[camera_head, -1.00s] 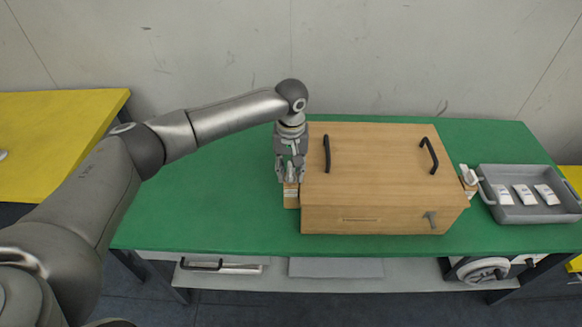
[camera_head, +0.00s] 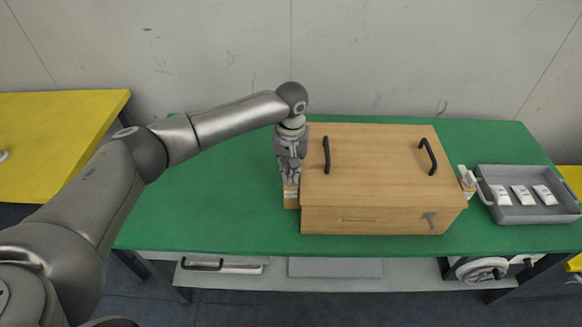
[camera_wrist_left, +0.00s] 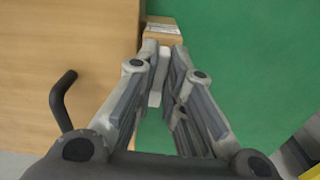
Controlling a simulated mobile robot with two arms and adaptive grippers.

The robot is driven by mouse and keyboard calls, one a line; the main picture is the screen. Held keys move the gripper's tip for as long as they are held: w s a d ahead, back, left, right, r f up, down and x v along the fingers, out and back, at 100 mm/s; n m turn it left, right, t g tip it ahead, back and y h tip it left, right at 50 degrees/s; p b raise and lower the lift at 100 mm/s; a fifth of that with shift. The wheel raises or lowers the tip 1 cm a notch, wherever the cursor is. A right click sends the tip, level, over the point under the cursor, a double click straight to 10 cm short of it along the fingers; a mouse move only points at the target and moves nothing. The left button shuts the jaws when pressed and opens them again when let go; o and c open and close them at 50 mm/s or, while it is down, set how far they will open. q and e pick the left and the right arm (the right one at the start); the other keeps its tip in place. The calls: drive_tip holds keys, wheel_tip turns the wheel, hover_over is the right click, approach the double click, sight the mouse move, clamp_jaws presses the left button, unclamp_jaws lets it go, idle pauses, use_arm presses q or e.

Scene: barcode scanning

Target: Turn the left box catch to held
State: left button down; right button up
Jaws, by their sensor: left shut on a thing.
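The wooden box (camera_head: 375,165) stands closed on the green table, with two black handles on its lid. A small wooden block with a label (camera_head: 291,203) sticks out at its left side, and it also shows in the left wrist view (camera_wrist_left: 160,30). My left gripper (camera_head: 291,183) points down beside the box's left side. In the left wrist view its fingers (camera_wrist_left: 159,72) are shut on a pale piece, the left catch (camera_wrist_left: 155,97), next to the block. The fingers hide much of the catch, so its turn is hard to tell. My right gripper is not in view.
A white catch (camera_head: 468,177) sits at the box's right side. A grey tray (camera_head: 530,214) with several white packets stands farther right. The green table (camera_head: 210,205) is clear to the left. A lower shelf (camera_head: 335,268) holds a few items.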

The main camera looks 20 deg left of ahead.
use_arm(q)
drive_tip(key=m+p, duration=0.3)
drive_tip(key=shift+r, duration=0.2)
drive_tip(key=m+p, duration=0.2)
drive_tip(key=m, duration=0.2)
drive_tip(key=shift+f+m+p, duration=0.1)
drive_tip(key=shift+m+p, duration=0.3)
drive_tip(key=m+p, duration=0.1)
drive_tip(key=m, duration=0.3)
drive_tip(key=m+p, duration=0.1)
drive_tip(key=m, duration=0.4)
drive_tip(key=c, duration=1.5)
unclamp_jaws()
drive_tip(key=shift+f, duration=0.1)
